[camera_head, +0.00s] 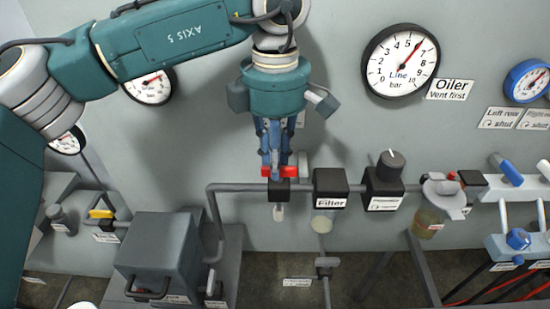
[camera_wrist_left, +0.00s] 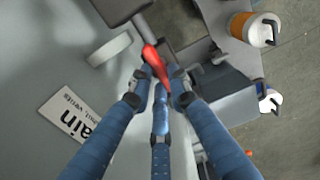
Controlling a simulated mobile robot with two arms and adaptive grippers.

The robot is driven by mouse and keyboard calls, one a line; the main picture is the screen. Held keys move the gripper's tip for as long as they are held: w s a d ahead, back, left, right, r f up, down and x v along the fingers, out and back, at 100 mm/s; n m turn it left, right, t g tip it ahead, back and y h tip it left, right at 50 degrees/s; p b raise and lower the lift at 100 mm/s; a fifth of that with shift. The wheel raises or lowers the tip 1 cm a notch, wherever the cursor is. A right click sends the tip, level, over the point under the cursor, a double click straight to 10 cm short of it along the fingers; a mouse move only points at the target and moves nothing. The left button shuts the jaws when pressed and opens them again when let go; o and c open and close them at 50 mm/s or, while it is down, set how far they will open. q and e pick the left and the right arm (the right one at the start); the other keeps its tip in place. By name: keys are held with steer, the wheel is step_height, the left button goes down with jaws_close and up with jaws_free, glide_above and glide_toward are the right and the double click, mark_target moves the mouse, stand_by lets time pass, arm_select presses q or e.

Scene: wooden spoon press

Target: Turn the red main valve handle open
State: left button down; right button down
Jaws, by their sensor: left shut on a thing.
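The red main valve handle (camera_head: 279,171) sits on a black valve block (camera_head: 279,188) in the grey pipe, left of the Filter unit. In the head view my left gripper (camera_head: 274,160) comes down over it from above, with its blue fingers at the handle. In the left wrist view the red handle (camera_wrist_left: 153,60) lies between the fingertips of my left gripper (camera_wrist_left: 162,84), which is shut on it. The fingers hide part of the handle, and its exact angle is hard to tell. My right gripper is not in view.
The Filter unit (camera_head: 330,186), a black-knobbed regulator (camera_head: 385,180) and an oiler bowl (camera_head: 428,220) stand close by on the right. A Line gauge (camera_head: 400,61) hangs above. A grey machine box (camera_head: 158,255) stands lower left. A label plate (camera_wrist_left: 75,116) shows in the wrist view.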

arm_select(q)
steer(key=c, duration=1.6)
jaws_free()
steer(key=shift+c, duration=0.2)
steer(key=shift+r, duration=0.15)
step_height(320, 180, up, 12)
